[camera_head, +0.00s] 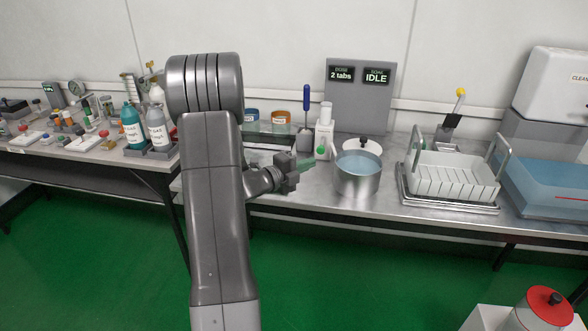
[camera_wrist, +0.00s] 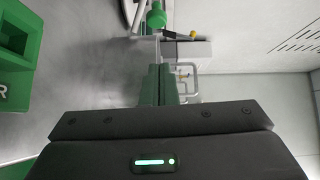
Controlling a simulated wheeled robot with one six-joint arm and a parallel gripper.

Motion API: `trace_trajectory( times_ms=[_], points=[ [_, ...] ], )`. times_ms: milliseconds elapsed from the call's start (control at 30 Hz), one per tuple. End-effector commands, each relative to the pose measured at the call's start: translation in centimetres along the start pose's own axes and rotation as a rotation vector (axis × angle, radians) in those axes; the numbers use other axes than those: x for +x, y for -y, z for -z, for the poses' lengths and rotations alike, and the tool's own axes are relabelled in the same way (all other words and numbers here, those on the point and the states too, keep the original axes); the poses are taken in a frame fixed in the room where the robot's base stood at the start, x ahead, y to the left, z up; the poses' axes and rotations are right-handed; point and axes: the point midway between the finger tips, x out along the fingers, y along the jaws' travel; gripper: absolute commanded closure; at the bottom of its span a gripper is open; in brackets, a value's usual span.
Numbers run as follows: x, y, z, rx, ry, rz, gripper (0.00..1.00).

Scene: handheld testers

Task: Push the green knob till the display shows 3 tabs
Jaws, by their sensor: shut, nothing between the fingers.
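The display panel (camera_head: 361,95) at the back of the bench has two screens. The dose screen (camera_head: 341,75) reads 2 tabs and the other screen (camera_head: 377,76) reads IDLE. A white dispenser (camera_head: 325,128) stands before the panel, with the small green knob (camera_head: 321,150) low on its front. The green knob also shows in the wrist view (camera_wrist: 157,16), beyond the fingertips. My gripper (camera_head: 307,163) is shut and empty, its green fingers just left of the knob in the head view. The fingers lie together in the wrist view (camera_wrist: 158,68), with a visible gap to the knob.
A steel pot (camera_head: 357,185) of blue liquid stands close right of my gripper. Further right are a white dish rack (camera_head: 455,168) and a blue tank (camera_head: 545,185). A blue-handled tool (camera_head: 306,100) stands behind my gripper. Bottles (camera_head: 132,127) and small items crowd the left table.

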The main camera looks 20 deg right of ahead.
Motion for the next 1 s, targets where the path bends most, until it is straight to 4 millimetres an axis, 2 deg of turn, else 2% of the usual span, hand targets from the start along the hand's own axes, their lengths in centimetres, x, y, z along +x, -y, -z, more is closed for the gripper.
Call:
trace_trajectory(
  times_ms=[100, 300, 500, 867, 1000],
  points=[
    [2.6, 0.0, 0.1, 0.001, -0.003, 0.000, 1.00],
    [4.4, 0.0, -2.1, 0.000, 0.000, -0.001, 1.00],
    [5.1, 0.0, -2.8, 0.000, 0.001, -0.001, 1.00],
    [5.2, -0.1, -3.0, 0.000, 0.000, -0.001, 1.00],
    [6.1, -0.2, -3.8, 0.002, 0.000, 0.001, 1.00]
  ],
)
